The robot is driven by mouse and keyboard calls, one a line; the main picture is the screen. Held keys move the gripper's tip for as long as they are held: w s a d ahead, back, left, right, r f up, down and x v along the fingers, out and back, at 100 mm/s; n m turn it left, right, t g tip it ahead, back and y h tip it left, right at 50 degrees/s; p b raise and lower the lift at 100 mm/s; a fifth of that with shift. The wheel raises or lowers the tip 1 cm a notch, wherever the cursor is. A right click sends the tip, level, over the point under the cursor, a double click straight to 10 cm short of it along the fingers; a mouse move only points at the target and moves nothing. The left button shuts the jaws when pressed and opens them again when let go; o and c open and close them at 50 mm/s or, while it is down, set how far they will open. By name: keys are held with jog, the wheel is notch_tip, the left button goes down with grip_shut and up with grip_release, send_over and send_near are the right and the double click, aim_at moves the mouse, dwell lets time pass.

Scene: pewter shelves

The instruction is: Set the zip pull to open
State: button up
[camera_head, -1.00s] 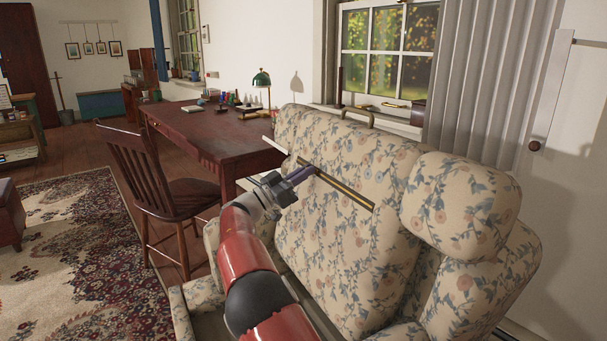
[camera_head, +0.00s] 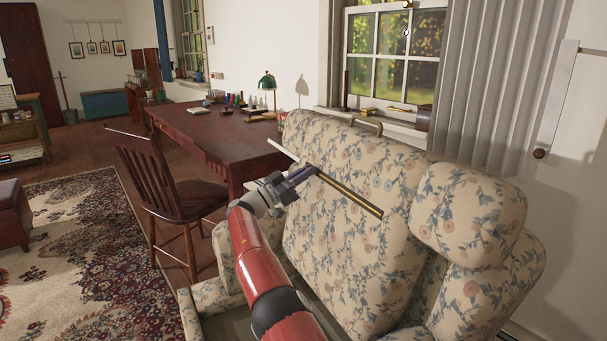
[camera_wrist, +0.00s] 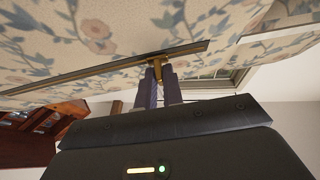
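The zip is a long straight strip (camera_head: 350,198) running diagonally across the floral sofa back (camera_head: 345,230), dark with a yellow line at lower right and pale at upper left. It also shows in the wrist view as a brown strip (camera_wrist: 95,72). The small brass zip pull (camera_wrist: 158,70) sits on the strip, between my fingertips. My gripper (camera_head: 312,169) reaches the strip between its pale and dark parts. In the wrist view my gripper (camera_wrist: 159,82) has its purple-grey fingers close together around the pull. The pull is hidden in the head view.
A padded floral headrest (camera_head: 468,215) bulges at right. A wooden chair (camera_head: 165,195) and a dark red desk (camera_head: 215,140) stand at left. The patterned rug (camera_head: 95,245) has open room.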

jog(key=o, duration=0.4)
jog(key=shift+d, duration=0.1)
jog(key=shift+f, duration=0.1)
jog(key=shift+b+v, duration=0.9)
jog(key=shift+v, duration=3)
